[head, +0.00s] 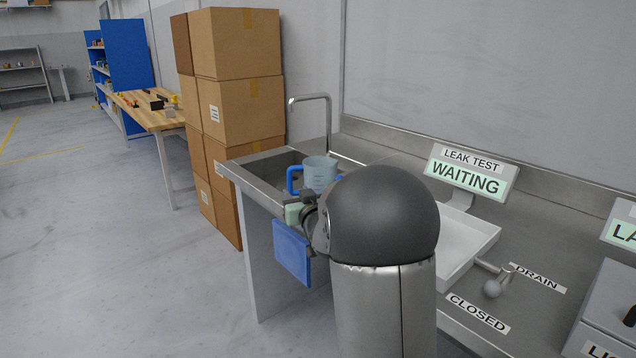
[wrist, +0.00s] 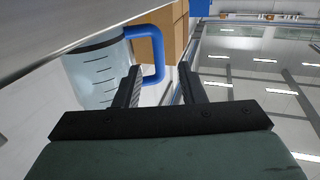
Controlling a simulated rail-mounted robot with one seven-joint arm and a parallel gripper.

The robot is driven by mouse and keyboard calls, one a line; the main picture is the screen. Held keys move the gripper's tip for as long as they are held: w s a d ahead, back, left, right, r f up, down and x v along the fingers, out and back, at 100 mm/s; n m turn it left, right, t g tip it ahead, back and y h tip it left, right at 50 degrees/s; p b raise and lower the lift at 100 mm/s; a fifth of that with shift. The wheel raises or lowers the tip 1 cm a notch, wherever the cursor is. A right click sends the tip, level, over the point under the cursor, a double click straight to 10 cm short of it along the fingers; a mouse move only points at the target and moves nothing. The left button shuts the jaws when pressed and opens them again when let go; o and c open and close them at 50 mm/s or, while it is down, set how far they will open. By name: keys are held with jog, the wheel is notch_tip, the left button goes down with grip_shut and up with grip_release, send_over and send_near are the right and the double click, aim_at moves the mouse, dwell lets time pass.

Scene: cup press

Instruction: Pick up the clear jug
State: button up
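The clear jug (head: 321,176) is a see-through bluish cup with a blue handle on its left side, standing upright at the sink in the head view. In the wrist view the jug (wrist: 92,75) shows dark measuring marks, and its blue handle (wrist: 158,50) reaches to the right. My gripper (wrist: 163,70) is open, and in that picture the handle lies between its two fingers, nearer the left one. I cannot tell whether a finger touches it. In the head view my arm partly hides the jug's lower part and the gripper.
A tap (head: 327,110) stands behind the sink (head: 250,180). Stacked cardboard boxes (head: 240,90) are left of it. A white tray (head: 470,240), a "WAITING" leak test sign (head: 467,176) and a drain lever (head: 492,288) are to the right. A blue panel (head: 292,253) shows below my gripper.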

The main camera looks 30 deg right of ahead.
aim_at(290, 183)
jog(key=w, duration=0.5)
jog(key=w+d, duration=0.1)
jog(key=w, duration=0.1)
jog(key=shift+w+d+r, duration=0.1)
jog(key=shift+w, duration=0.2)
grip_shut()
